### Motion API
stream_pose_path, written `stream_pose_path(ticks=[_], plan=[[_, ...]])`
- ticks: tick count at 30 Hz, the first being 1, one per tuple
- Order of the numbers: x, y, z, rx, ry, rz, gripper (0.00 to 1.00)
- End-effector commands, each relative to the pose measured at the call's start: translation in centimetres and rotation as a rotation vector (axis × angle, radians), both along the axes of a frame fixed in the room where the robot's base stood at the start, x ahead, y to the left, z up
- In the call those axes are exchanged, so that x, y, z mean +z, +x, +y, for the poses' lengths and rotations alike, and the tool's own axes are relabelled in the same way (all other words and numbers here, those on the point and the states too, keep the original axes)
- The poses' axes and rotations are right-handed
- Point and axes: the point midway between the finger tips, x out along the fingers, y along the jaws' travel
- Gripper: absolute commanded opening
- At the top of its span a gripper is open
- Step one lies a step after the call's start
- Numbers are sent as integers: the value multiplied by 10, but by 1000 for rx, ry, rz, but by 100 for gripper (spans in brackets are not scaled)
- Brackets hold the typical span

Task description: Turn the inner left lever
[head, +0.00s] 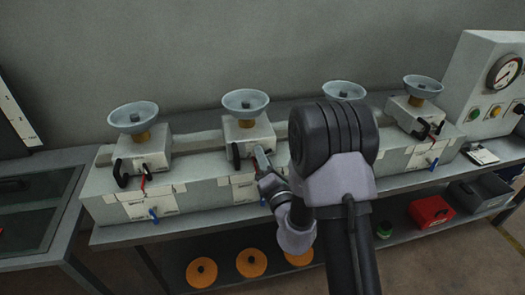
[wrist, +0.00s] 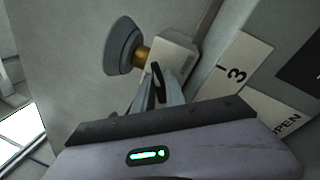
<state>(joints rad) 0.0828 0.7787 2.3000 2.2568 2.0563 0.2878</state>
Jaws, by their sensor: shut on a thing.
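The inner left unit is a pale box (head: 262,131) with a grey funnel (head: 246,101) on top, second from the left in the head view. A black handle (head: 235,153) shows on the left of its front. My gripper (head: 260,155) is at the front of this box, reaching in from the right. In the wrist view my gripper (wrist: 160,95) is shut on a black lever (wrist: 157,79) in front of the pale box (wrist: 174,57). The fingers hide part of the lever. The funnel (wrist: 121,46) is beside it, apart from the fingers.
Similar units with funnels (head: 134,116) stand to the left and right along the bench. A blue valve handle (head: 153,213) sits low on the left cabinet. A gauge panel (head: 490,85) stands at the right.

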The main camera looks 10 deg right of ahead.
Motion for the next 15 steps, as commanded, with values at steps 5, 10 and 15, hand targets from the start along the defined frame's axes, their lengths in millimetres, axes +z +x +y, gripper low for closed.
stream_pose_path(ticks=[5, 10, 15], plan=[[5, 0, 0, 0, 163, -1, 0], [5, 1, 0, 0, 309, -2, 0], [5, 1, 0, 0, 429, -2, 0]])
